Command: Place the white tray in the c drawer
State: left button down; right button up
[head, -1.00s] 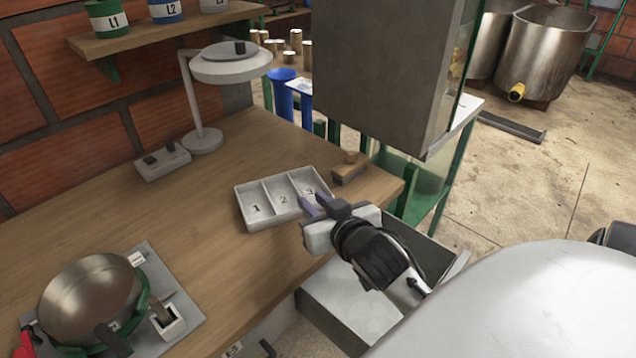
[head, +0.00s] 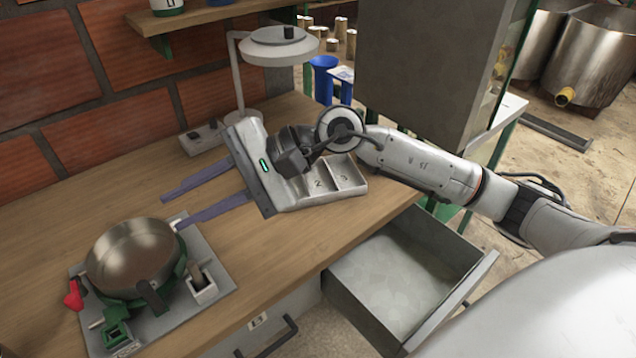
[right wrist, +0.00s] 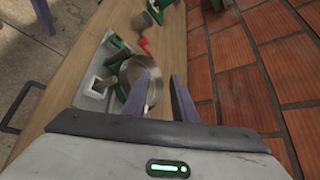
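The white tray (head: 347,176) lies on the wooden table, with compartments 2 and 3 visible. My right gripper's hand and wrist hide its left part. My right gripper (head: 173,211) is open and empty. Its purple fingers point left, past the tray, toward the metal bowl; they also show in the right wrist view (right wrist: 160,80). An open, empty drawer (head: 396,272) sticks out below the table at the right; I see no letter on it. My left gripper is not in the head view. A purple strip in the right wrist view's top left may be part of it.
A metal bowl (head: 135,258) in a green holder stands on a grey plate at the table's left. A lamp (head: 278,46) stands behind the tray. A large grey box (head: 430,60) hangs at the table's right end. The table's front middle is clear.

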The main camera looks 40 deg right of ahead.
jog(key=w+d+f+n+h, duration=0.2)
jog(key=d+f+n+h, duration=0.25)
jog(key=d, duration=0.35)
jog(key=n+h, duration=0.4)
jog(key=h, duration=0.5)
send_near(334, 179)
jog(key=shift+w+f+g+h, duration=0.3)
jog(key=shift+w+f, duration=0.45)
jog(key=shift+w, duration=0.15)
jog(key=shift+s+p+x, duration=0.15)
jog(key=shift+p+x, duration=0.15)
jog(key=shift+x, duration=1.2)
jog(key=shift+s+p+x, duration=0.15)
jog(key=shift+p+x, duration=0.15)
jog(key=shift+x, duration=1.25)
jog(key=shift+a, duration=0.1)
grip_shut()
